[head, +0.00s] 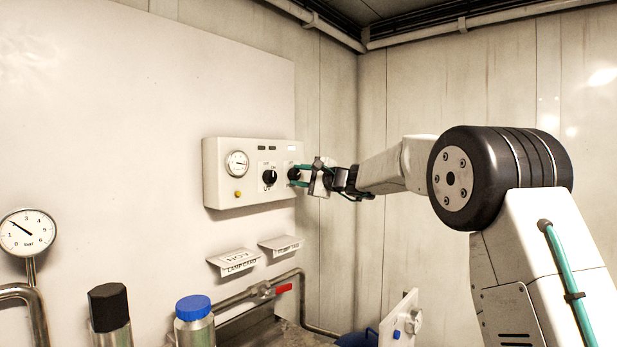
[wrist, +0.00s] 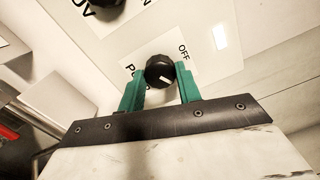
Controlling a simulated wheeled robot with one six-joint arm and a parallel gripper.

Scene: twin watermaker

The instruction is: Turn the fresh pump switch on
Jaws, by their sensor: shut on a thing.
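A white control panel (head: 222,190) is on the wall and carries two black rotary knobs. My gripper (head: 300,175) is at the right-hand knob (head: 293,174), partly covering it. In the wrist view, my gripper's green fingers (wrist: 160,78) stand on either side of this black knob (wrist: 159,67) and are shut on it. A short white mark shows on the knob. An "OFF" label is beside it, and another label is partly hidden by a finger. The left-hand knob (head: 269,177) stands free; its edge also shows in the wrist view (wrist: 105,4).
The panel also has a round gauge (head: 237,163) and a yellow button (head: 238,194). Below are two card holders (head: 233,261), a pipe with a red-handled valve (head: 283,289), a blue-capped bottle (head: 194,325) and a black-capped bottle (head: 109,310). A pressure gauge (head: 27,233) is at left.

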